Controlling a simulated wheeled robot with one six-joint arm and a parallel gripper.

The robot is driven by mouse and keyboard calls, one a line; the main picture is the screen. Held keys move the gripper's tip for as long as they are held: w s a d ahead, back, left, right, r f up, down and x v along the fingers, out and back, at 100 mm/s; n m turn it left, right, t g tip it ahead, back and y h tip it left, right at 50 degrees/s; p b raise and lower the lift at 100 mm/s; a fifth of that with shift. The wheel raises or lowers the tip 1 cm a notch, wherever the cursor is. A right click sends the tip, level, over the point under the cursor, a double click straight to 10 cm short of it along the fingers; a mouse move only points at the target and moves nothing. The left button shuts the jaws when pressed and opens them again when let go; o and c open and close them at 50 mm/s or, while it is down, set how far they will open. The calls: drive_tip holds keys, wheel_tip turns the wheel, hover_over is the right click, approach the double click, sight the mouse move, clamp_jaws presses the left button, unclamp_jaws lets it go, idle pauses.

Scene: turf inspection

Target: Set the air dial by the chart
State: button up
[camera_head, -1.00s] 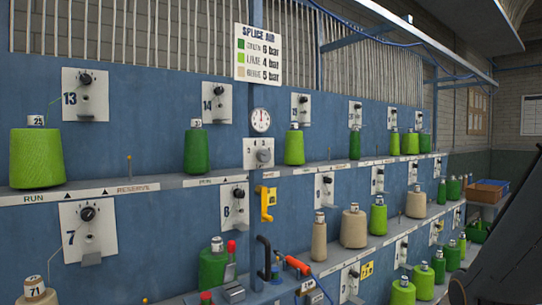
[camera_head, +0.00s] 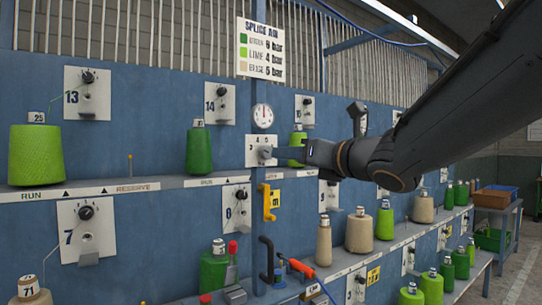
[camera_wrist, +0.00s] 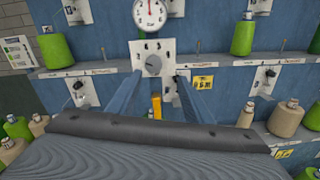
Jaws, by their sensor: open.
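The air dial, a grey knob (camera_wrist: 153,65) on a white plate (camera_wrist: 141,48), is below a round white gauge (camera_wrist: 151,14). In the head view the dial plate (camera_head: 251,144) shows numbers along its top, and the gauge (camera_head: 263,115) is above it. The knob's exact setting is too small to read. The Splice Air chart (camera_head: 261,50) lists green 6 bar, lime 4 bar and beige 5 bar. My gripper (camera_wrist: 157,80) is open, its fingers on either side of the knob in the wrist picture. My gripper (camera_head: 280,153) is close in front of the dial; contact cannot be told.
A yellow handle (camera_head: 269,203) is below the dial. Green, lime and beige yarn cones stand on two long shelves along the blue wall, with a lime cone (camera_head: 35,155) at left. An orange-tipped tool (camera_head: 301,268) and a black handle (camera_head: 266,258) are lower down.

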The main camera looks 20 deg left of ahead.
sight(269, 151)
drive_tip(key=shift+n+y, duration=0.3)
drive_tip(key=shift+n, duration=0.3)
drive_tip(key=shift+s+a+r+p+x, duration=0.15)
drive_tip(key=shift+p+x, duration=0.3)
drive_tip(key=shift+x, duration=0.9)
drive_tip(key=shift+s+a+p+x, duration=0.1)
drive_tip(key=shift+p+x, duration=0.4)
drive_tip(key=shift+x, duration=0.8)
drive_tip(key=shift+s+a+r+p+x, duration=0.15)
drive_tip(key=shift+p+x, duration=0.3)
drive_tip(key=shift+x, duration=0.9)
drive_tip(key=c, duration=1.1)
drive_tip(key=shift+o, duration=0.2)
